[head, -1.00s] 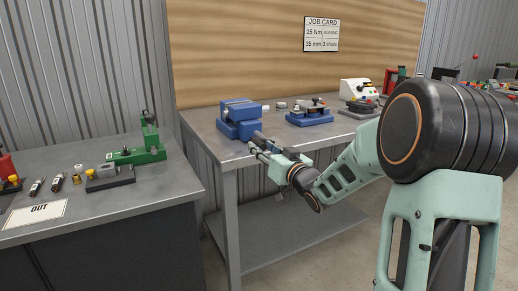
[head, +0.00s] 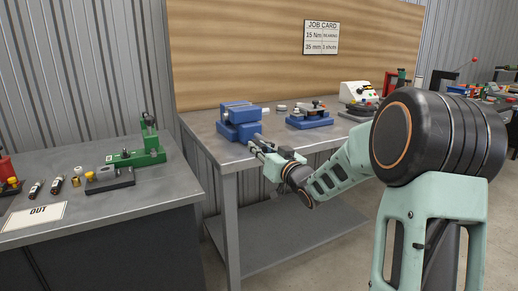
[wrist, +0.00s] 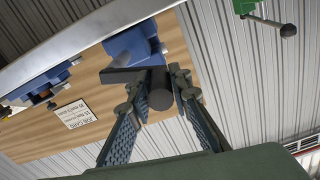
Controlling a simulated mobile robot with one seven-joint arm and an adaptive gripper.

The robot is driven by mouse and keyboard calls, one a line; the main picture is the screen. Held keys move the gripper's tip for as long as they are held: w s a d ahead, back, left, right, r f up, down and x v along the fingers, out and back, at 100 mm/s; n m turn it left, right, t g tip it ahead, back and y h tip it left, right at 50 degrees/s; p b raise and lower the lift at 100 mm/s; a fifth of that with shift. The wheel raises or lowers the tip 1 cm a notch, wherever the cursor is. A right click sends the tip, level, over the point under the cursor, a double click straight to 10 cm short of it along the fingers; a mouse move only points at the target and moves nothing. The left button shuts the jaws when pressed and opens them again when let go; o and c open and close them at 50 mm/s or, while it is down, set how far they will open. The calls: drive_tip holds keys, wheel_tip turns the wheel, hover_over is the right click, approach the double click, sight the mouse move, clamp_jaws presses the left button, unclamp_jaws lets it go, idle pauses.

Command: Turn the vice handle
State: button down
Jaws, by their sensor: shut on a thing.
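The blue vice (head: 239,122) stands near the front left corner of the middle bench, and its blue body also shows in the wrist view (wrist: 128,44). My gripper (head: 259,147) is at the front of the vice, just off the bench edge. In the wrist view my gripper's fingers (wrist: 164,82) lie on both sides of the dark end of the vice handle (wrist: 161,92) and are shut on it. A dark bar reaches out to the left there. In the head view the handle is too small and too covered by my gripper to make out.
The middle bench's grey top (head: 215,143) also carries a blue fixture (head: 309,119) and a white box device (head: 357,95). A left bench holds a green tool (head: 140,156) and an OUT card (head: 37,212). A job card (head: 322,37) hangs on the wooden board.

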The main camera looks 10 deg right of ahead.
drive_tip(key=shift+r, duration=0.15)
drive_tip(key=r+m+p, duration=0.1)
drive_tip(key=p, duration=0.2)
drive_tip(key=shift+d+m, duration=0.15)
drive_tip(key=shift+m, duration=0.15)
drive_tip(key=m+p, duration=0.1)
drive_tip(key=p, duration=0.1)
drive_tip(key=r+m+p, duration=0.1)
drive_tip(key=shift+w+d+r+p, duration=0.2)
drive_tip(key=shift+d+r+p, duration=0.1)
drive_tip(key=shift+d+p, duration=0.1)
drive_tip(key=w+d+r+m+p, duration=0.1)
drive_tip(key=w+d+m+p, duration=0.1)
drive_tip(key=d+m+p, duration=0.6)
drive_tip(key=shift+w+d+r+m+p, duration=0.15)
drive_tip(key=shift+w+d+m+p, duration=0.15)
drive_tip(key=shift+m+p, duration=3.6)
drive_tip(key=shift+m+b, duration=0.3)
drive_tip(key=c, duration=1.8)
unclamp_jaws()
drive_tip(key=shift+a, duration=0.1)
